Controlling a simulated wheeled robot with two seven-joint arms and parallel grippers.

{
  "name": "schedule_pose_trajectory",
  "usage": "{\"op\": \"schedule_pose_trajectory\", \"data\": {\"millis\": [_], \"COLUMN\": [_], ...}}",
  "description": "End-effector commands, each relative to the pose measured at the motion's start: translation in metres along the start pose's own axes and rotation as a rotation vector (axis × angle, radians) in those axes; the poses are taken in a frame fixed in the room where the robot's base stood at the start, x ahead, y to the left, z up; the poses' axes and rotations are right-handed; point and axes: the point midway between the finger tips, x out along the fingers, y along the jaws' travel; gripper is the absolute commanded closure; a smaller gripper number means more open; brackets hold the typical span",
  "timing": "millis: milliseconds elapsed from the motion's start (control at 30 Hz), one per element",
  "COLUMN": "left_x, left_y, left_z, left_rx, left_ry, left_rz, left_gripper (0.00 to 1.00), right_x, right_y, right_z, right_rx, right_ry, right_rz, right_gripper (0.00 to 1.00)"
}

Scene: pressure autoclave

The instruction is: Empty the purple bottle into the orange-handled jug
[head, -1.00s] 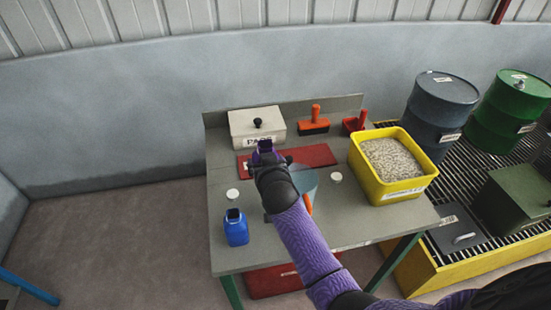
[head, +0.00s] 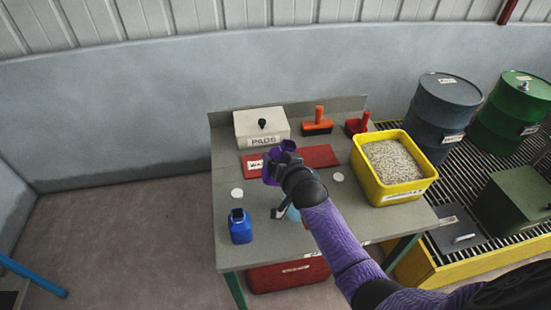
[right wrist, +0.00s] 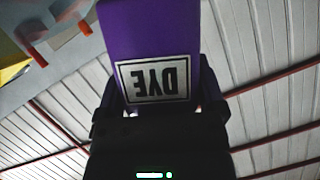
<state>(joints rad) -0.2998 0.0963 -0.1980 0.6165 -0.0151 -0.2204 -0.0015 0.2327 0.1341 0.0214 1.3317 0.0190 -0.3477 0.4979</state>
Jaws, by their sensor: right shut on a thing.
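My right gripper (head: 280,163) is shut on the purple bottle (head: 270,170) above the table. In the right wrist view the bottle (right wrist: 150,40) sits between the fingers, its DYE label upside down in the picture. The bottle looks tilted; its mouth and any liquid flow cannot be made out. The jug (head: 292,214) is mostly hidden behind my right forearm; only a bluish part and a bit of orange show. I cannot tell whether the bottle's mouth is over the jug. My left gripper is not in view.
A blue container (head: 240,227) stands at the table's front left. Small white discs (head: 237,193) lie on the table.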

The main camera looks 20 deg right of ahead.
Motion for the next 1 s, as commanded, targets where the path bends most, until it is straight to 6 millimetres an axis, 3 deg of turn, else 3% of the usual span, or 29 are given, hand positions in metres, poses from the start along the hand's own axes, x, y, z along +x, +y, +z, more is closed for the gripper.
{"op": "schedule_pose_trajectory", "data": {"millis": [100,300,1000], "left_x": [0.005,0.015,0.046], "left_y": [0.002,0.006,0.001], "left_z": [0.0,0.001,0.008], "left_rx": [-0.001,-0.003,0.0], "left_ry": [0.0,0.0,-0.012], "left_rz": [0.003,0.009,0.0], "left_gripper": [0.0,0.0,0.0], "right_x": [0.001,0.003,0.006], "right_y": [-0.001,-0.005,-0.009], "right_z": [0.002,0.006,0.015], "right_rx": [0.181,0.329,0.596], "right_ry": [0.002,0.002,0.003], "right_rz": [-0.077,-0.137,-0.247], "right_gripper": [0.94,0.94,0.94]}}
